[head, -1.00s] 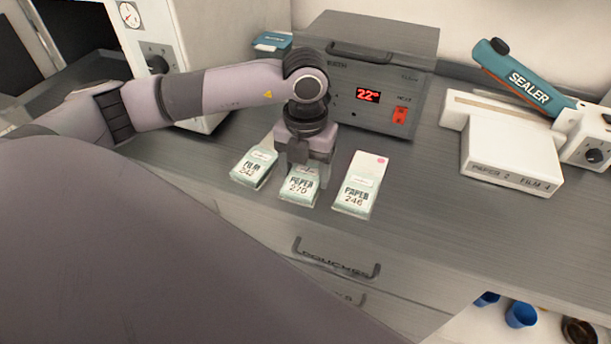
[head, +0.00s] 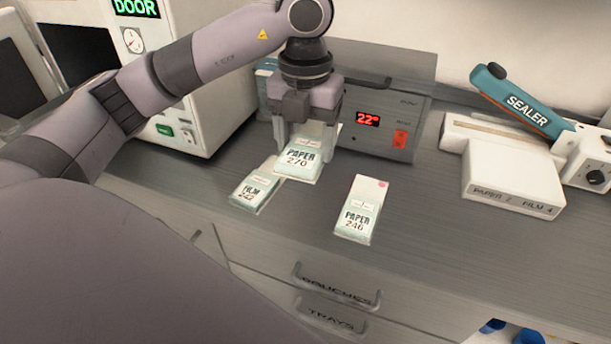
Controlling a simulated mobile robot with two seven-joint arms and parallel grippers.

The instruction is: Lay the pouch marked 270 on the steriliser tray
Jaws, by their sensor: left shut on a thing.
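The pouch marked PAPER 270 (head: 302,160) is held by my left gripper (head: 306,140), which is shut on its far end. The pouch is raised above the counter, its label facing up, and it overlaps the view of part of the FILM 242 pouch. The pouch marked FILM 242 (head: 253,191) lies on the counter to its lower left. The pouch marked PAPER 246 (head: 358,215) lies on the counter to the lower right. My right gripper is not in view. No steriliser tray shows.
A grey box with a red 22° display (head: 385,130) stands behind the gripper. A white machine with a DOOR sign (head: 190,70) stands at left. A SEALER (head: 513,180) stands at right. Drawers marked POUCHES (head: 335,288) and TRAYS (head: 330,320) are below the counter edge. Counter space right of PAPER 246 is clear.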

